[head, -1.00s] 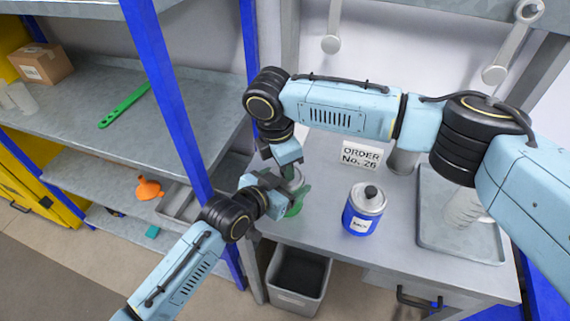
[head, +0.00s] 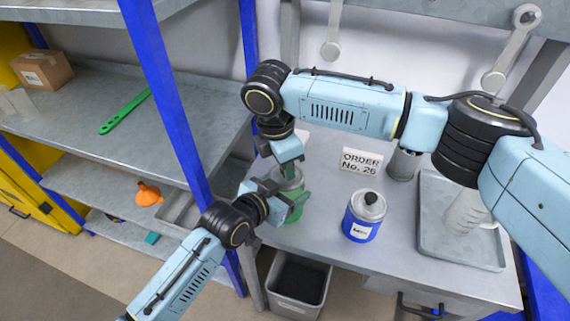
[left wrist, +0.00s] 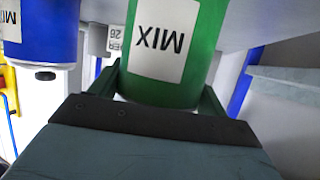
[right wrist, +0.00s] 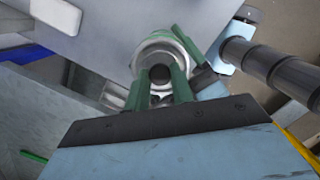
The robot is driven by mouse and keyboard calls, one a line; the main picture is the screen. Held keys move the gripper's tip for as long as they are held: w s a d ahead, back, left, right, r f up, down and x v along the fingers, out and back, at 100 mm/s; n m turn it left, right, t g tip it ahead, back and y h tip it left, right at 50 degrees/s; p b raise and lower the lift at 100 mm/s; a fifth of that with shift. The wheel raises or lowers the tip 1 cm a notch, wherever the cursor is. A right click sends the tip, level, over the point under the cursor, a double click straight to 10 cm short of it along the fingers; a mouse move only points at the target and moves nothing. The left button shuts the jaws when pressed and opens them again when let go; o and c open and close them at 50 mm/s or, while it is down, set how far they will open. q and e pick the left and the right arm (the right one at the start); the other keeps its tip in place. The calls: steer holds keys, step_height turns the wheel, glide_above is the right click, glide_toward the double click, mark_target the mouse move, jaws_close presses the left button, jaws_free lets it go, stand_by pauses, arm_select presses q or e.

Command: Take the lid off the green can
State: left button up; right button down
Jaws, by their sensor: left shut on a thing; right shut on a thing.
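The green can (head: 291,208) stands on the workbench at its left side, partly hidden by my arms in the head view. In the left wrist view the can (left wrist: 205,55) shows a white MIX label. My left gripper (head: 291,203) is shut around its body from the side. My right gripper (right wrist: 160,74) is above the can, shut on the dark knob (right wrist: 160,74) of its grey lid (right wrist: 163,48). In the head view the lid (head: 287,180) is partly hidden, and I cannot tell whether it is apart from the can.
A blue can (head: 363,218) with a dark knob stands to the right. An ORDER No. 26 sign (head: 361,161) is behind it. A grey tray (head: 462,250) holds a pale container at the right. A bin (head: 298,278) is below the bench's front edge.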

step_height(320, 180, up, 4)
steer(key=shift+f, duration=0.2)
arm_select(q)
steer(key=o, duration=1.4)
steer(key=shift+o, duration=0.2)
